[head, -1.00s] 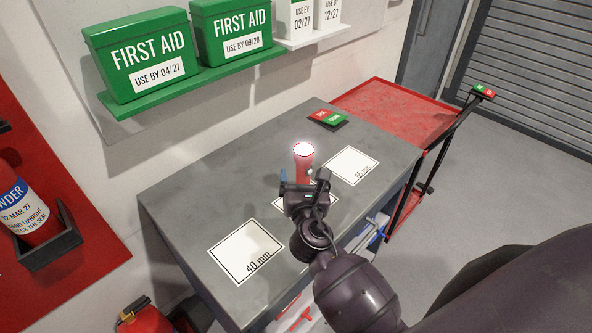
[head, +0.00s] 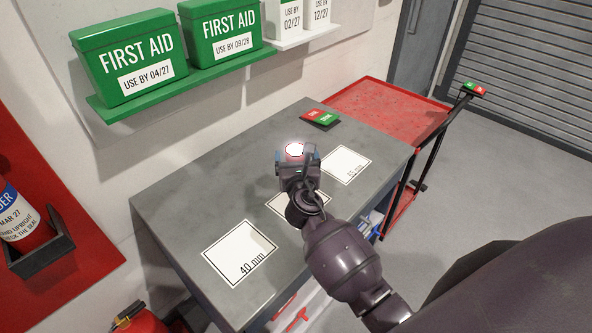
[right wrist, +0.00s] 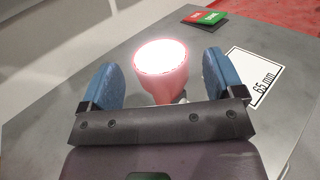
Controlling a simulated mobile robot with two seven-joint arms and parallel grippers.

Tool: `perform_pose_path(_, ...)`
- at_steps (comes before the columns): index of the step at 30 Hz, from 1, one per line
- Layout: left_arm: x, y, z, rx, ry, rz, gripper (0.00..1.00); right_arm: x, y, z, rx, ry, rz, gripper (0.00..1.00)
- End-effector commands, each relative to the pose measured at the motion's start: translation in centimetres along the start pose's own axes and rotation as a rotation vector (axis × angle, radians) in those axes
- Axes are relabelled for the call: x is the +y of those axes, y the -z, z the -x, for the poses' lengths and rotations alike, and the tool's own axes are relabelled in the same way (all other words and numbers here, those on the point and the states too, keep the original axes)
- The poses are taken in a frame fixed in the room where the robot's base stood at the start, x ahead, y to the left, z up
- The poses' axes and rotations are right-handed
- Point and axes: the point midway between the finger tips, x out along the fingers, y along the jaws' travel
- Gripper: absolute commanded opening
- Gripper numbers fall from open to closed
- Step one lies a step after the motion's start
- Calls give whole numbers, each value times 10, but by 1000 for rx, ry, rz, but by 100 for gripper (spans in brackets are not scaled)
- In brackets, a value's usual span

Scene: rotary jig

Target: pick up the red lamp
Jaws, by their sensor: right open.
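The red lamp (head: 295,150) stands on the grey bench, its lit white top facing up. In the right wrist view the lamp (right wrist: 161,72) is between the two blue fingertips, with a gap on each side. My right gripper (right wrist: 162,82) is open around the lamp and does not appear to touch it. In the head view my right gripper (head: 297,158) hides most of the lamp's body. The lamp's lower part is hidden in both views. My left gripper is not in view.
The grey bench (head: 190,210) carries white cards, including one marked 40 mm (head: 240,252) and one marked 65 mm (head: 346,165). A red and green sign plate (head: 321,118) lies at the back. A green shelf (head: 150,110) with first aid boxes hangs on the wall behind. A red trolley (head: 390,110) stands to the right.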

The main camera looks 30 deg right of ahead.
Motion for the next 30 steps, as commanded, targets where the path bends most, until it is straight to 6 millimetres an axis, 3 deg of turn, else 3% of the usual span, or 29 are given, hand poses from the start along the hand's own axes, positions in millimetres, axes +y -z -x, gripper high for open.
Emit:
perform_pose_path(6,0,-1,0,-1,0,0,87,-1,1,-23,0,0,1,87)
perform_pose_path(14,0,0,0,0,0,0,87,-1,1,-26,0,0,0,87)
perform_pose_path(28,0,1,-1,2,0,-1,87,-1,1,-25,0,0,0,18)
perform_pose_path(30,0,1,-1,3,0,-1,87,-1,1,-25,0,0,0,17)
